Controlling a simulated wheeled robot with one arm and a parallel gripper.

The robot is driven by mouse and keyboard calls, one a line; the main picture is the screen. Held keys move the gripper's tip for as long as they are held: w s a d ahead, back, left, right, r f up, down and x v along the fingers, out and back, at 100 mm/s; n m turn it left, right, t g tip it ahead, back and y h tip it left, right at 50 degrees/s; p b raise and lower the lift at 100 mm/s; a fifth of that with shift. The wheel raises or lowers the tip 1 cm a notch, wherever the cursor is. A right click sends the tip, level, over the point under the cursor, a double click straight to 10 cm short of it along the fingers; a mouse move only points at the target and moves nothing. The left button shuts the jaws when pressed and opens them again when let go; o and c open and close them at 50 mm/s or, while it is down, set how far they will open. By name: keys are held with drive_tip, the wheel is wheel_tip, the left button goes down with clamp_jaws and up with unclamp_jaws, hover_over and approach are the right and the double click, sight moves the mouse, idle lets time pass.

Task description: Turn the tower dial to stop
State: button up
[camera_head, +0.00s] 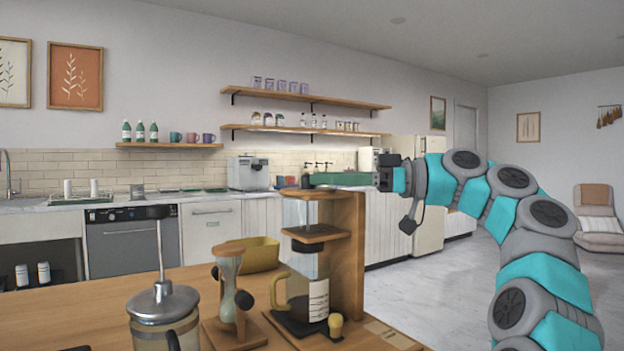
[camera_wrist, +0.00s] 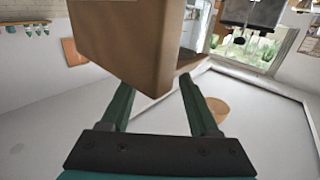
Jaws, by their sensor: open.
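The wooden tower (camera_head: 347,262) stands at the right end of the wooden counter. It has a tall back board, shelves and a clear vessel. A glass jug (camera_head: 308,296) stands in its lower part. I cannot make out the dial for certain in either view. My gripper (camera_head: 314,179) is level with the tower's top, its green fingers pointing left. In the wrist view my gripper (camera_wrist: 158,100) has its two fingers apart, with nothing clearly held. A large brown wooden block (camera_wrist: 130,40), apparently part of the tower, fills the upper middle there and partly covers the fingertips.
On the counter (camera_head: 265,343) are a French press (camera_head: 165,318), an hourglass-shaped brewer (camera_head: 230,290) on a wooden stand, and a yellow bowl (camera_head: 262,254). A small yellow-topped knob (camera_head: 336,320) is at the tower's foot. Open floor (camera_head: 420,290) lies right of the tower.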

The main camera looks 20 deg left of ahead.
sight(354, 193)
drive_tip(key=shift+w+d, duration=0.2)
drive_tip(key=shift+d, duration=0.8)
drive_tip(key=shift+w+d, duration=0.15)
drive_tip(key=shift+d, duration=0.85)
drive_tip(key=shift+s+b, duration=0.1)
drive_tip(key=shift+b, duration=0.2)
